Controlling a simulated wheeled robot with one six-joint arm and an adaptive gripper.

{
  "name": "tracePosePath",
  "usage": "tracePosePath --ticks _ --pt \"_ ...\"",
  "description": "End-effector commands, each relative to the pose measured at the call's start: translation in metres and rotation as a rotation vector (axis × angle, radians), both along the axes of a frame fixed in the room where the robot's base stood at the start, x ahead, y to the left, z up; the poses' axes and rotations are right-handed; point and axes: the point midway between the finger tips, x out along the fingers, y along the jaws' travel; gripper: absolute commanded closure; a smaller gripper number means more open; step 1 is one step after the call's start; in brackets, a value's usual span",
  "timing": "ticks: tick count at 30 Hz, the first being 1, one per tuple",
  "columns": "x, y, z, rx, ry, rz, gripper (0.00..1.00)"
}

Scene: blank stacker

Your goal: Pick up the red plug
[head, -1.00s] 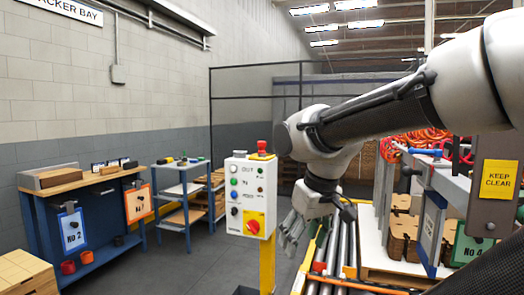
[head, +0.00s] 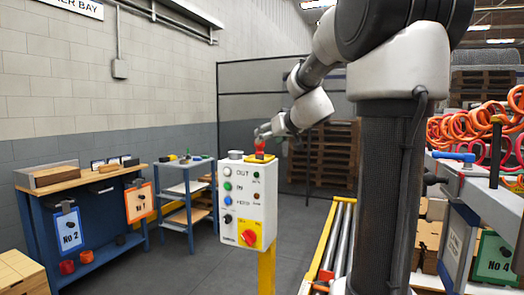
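A red plug (head: 260,146) stands upright on a yellow base (head: 261,159) on top of the white control box (head: 247,205). My gripper (head: 262,134) is at the top of the plug, reaching in from the right. It partly covers the plug's upper end. The fingers are small and run together here, so I cannot tell whether they touch the plug, or are open or shut.
A grey round cap (head: 236,155) sits beside the plug on the box. A blue workbench (head: 98,230) and a small shelf cart (head: 187,200) stand to the left. A roller conveyor (head: 338,240) runs behind right. Orange hoses (head: 470,128) lie at right.

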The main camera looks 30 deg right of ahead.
Motion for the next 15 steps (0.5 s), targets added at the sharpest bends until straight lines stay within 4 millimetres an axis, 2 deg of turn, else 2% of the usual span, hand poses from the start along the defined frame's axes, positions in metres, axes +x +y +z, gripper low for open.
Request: tracePosePath --ticks 5,15 --pt "0.009 -0.001 -0.005 -0.058 0.001 0.02 0.4" --pt "0.053 0.001 -0.024 -0.057 0.003 0.02 0.4"
